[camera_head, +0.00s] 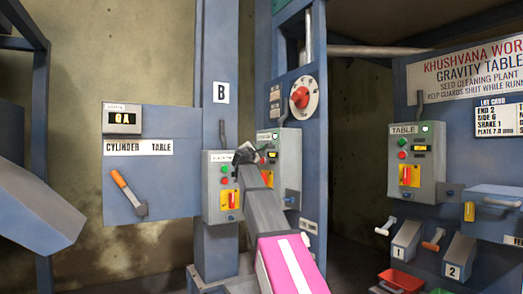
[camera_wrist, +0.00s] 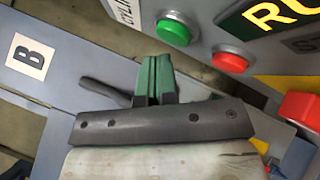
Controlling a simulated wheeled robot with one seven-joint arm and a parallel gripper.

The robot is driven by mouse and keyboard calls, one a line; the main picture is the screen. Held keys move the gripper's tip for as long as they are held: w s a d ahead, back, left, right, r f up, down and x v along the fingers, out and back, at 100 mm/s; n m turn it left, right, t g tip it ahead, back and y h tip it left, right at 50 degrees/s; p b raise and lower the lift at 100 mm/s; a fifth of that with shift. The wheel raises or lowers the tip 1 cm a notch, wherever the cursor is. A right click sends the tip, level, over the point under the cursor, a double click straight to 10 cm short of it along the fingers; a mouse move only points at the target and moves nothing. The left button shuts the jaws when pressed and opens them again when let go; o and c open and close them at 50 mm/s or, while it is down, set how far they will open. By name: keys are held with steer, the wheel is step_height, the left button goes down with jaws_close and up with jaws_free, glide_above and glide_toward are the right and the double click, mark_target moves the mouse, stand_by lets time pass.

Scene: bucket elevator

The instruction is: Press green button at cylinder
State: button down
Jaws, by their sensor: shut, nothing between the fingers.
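The green button (camera_wrist: 173,31) is at the upper middle of the wrist view, on a grey control box. It sits beside a label that starts "CYLIN" (camera_wrist: 124,12). The red button (camera_wrist: 230,60) is to its right. In the head view I take this to be the right-hand box (camera_head: 290,165) of the pair, whose left buttons are largely hidden by my arm. My gripper (camera_head: 246,154) is in front of that box's left edge. In the wrist view its green fingers (camera_wrist: 154,65) are shut and empty, below and left of the green button, apart from it in the picture.
A lit display (camera_wrist: 275,22) and a red switch (camera_wrist: 300,108) are on the same box. A similar box (camera_head: 212,205) stands to its left, below the B sign (camera_head: 221,92). The TABLE box (camera_head: 427,165) is farther right. An orange-handled lever (camera_head: 128,192) is at left.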

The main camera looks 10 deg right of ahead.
steer(key=shift+a, duration=0.2)
steer(key=a, duration=0.1)
steer(key=s+a, duration=0.1)
steer(key=a, duration=0.2)
steer(key=shift+s+a, duration=0.35)
stand_by(0.3)
stand_by(0.7)
